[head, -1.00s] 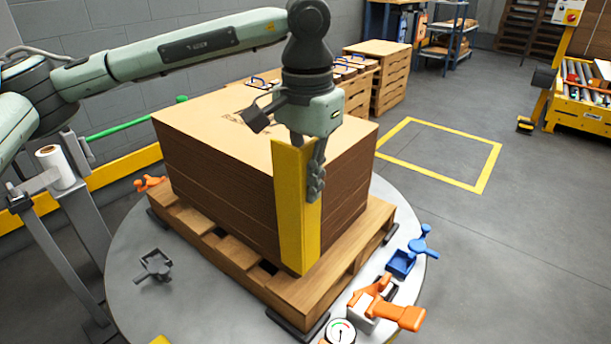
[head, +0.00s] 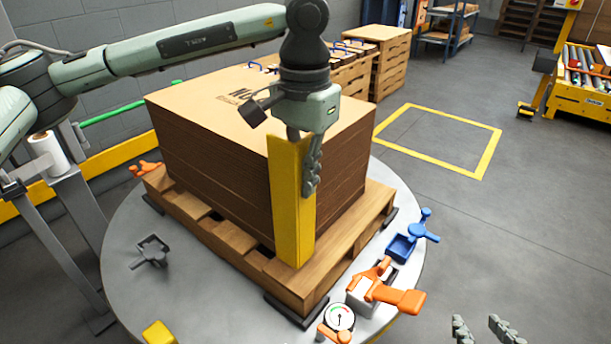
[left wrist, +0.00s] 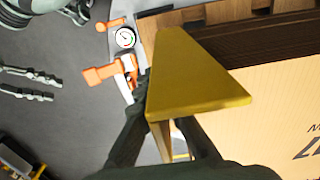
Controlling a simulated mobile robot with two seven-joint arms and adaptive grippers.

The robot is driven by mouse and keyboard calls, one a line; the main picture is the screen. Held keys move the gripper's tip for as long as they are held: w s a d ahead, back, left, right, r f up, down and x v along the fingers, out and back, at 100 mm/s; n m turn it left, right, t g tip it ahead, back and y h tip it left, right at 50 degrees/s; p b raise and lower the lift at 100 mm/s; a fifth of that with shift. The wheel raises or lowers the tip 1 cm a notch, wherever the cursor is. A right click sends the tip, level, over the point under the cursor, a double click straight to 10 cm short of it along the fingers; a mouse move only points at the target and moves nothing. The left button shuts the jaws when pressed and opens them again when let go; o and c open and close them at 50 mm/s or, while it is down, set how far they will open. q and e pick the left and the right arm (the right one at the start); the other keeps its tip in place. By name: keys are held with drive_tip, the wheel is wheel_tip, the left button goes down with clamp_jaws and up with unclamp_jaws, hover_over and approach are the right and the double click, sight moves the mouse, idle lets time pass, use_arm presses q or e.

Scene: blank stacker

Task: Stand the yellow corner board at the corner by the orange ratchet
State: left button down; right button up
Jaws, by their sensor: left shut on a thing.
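The yellow corner board (head: 290,215) is upright in front of the near vertical corner of the brown cardboard stack (head: 215,155). My left gripper (head: 312,165) is shut on its upper part. Its lower end is by the wooden pallet (head: 315,285); I cannot tell whether it touches. The left wrist view shows the board's yellow end (left wrist: 190,75) between my left fingers (left wrist: 165,140). The orange ratchet (head: 385,290) sits on the round table to the right of this corner. My right gripper (head: 480,330) is open and empty at the bottom right edge.
The grey round table (head: 205,310) also carries a blue ratchet (head: 410,240), a grey ratchet (head: 150,252), a gauge (head: 340,317) and a yellow piece (head: 158,333). Another orange ratchet (head: 145,168) is at the left. Open floor lies to the right.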

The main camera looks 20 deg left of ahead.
use_arm(q)
drive_tip(key=shift+a+f+b, duration=0.15)
drive_tip(key=shift+f+b, duration=0.2)
drive_tip(key=shift+f, duration=0.2)
use_arm(e)
drive_tip(key=shift+w+a+r+t+y, duration=0.25)
drive_tip(key=shift+a+r+t, duration=0.1)
drive_tip(key=shift+a+r, duration=0.15)
drive_tip(key=shift+w+a+r+t+y, duration=0.15)
drive_tip(key=shift+w+a+r+t, duration=0.2)
drive_tip(key=shift+r, duration=0.2)
drive_tip(key=shift+w+a+r+t+y, duration=0.2)
drive_tip(key=shift+a+r+t, duration=0.1)
drive_tip(key=shift+a+r, duration=0.25)
use_arm(q)
drive_tip(key=shift+f+b, duration=0.3)
drive_tip(key=shift+b, duration=0.05)
use_arm(e)
drive_tip(key=shift+f, duration=0.35)
use_arm(q)
drive_tip(key=c, duration=1.6)
unclamp_jaws()
drive_tip(key=shift+c, duration=0.2)
drive_tip(key=shift+w+r, duration=0.1)
